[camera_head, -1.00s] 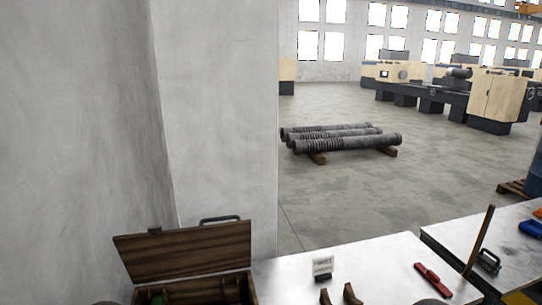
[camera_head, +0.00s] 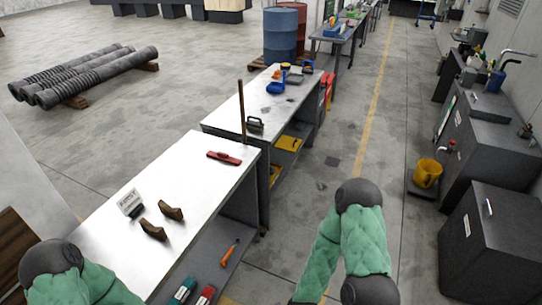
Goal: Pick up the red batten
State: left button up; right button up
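A red batten-like piece (camera_head: 224,158) with a dark spot in its middle lies flat on the white-topped workbench (camera_head: 185,178), near its far right corner. It lies apart from the other items on the bench. My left arm shows at the lower left and my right arm at the lower middle right, both with green sleeves and dark rounded joints. Neither gripper is in view, and nothing in view touches the red piece.
On the bench are two brown curved blocks (camera_head: 153,229) and a small sign (camera_head: 130,203). A brown upright stick (camera_head: 242,112) stands beyond the red piece, near a second bench (camera_head: 232,117). A floor aisle with a yellow bucket (camera_head: 427,173) and dark cabinets (camera_head: 490,240) lies right.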

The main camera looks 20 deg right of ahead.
aim_at(221, 156)
jog(key=z, duration=0.1)
jog(key=i+l+u, duration=0.15)
jog(key=u, duration=0.45)
jog(key=i+l+u, duration=0.15)
jog(key=l, duration=0.35)
jog(key=i+l+u, duration=0.2)
jog(key=l, duration=0.3)
jog(key=i+l+u, duration=0.15)
jog(key=l, duration=0.4)
jog(key=l+u, duration=0.2)
jog(key=l, duration=0.35)
jog(key=i, duration=0.05)
